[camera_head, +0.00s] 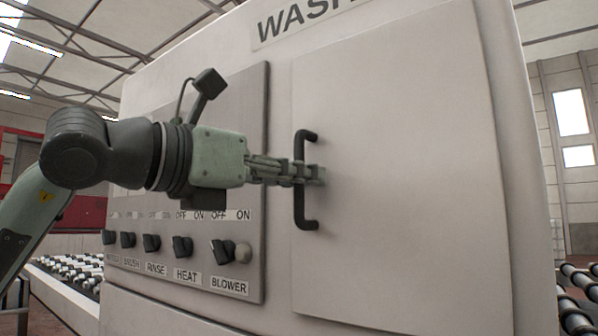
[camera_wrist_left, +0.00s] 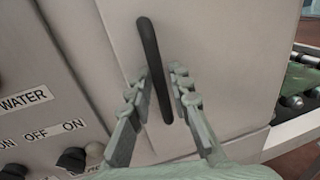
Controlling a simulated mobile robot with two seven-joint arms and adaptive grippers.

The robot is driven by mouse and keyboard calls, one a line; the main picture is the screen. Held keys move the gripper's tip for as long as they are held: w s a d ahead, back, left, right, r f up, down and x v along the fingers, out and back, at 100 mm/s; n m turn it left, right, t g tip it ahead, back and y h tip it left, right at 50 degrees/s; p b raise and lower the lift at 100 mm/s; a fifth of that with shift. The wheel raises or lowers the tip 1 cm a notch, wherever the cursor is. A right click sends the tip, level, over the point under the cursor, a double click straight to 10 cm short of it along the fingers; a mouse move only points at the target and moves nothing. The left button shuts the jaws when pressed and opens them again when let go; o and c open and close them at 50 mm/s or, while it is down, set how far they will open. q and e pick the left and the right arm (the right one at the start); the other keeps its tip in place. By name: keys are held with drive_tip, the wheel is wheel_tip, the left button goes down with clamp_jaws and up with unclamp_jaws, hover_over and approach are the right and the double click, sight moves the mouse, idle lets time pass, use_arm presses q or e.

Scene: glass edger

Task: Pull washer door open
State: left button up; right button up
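The washer door (camera_head: 405,165) is a large pale panel on the front of the machine, and it looks closed. Its black vertical bar handle (camera_head: 300,208) is at the door's left edge. My left gripper (camera_head: 314,175) reaches in from the left at the handle's mid-height. In the left wrist view the dark handle (camera_wrist_left: 147,38) runs between the two fingers of my left gripper (camera_wrist_left: 159,82). A gap shows on each side of the bar, so the fingers are open around it. My right gripper is in neither view.
A control panel (camera_head: 258,115) with several labelled black knobs (camera_head: 183,247) lies left of the door, behind and below my left arm. Roller conveyors (camera_head: 68,275) stand at both sides of the machine. The space before the door's right part is clear.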

use_arm(q)
drive_tip(key=shift+w, duration=0.1)
clamp_jaws()
idle(0.6)
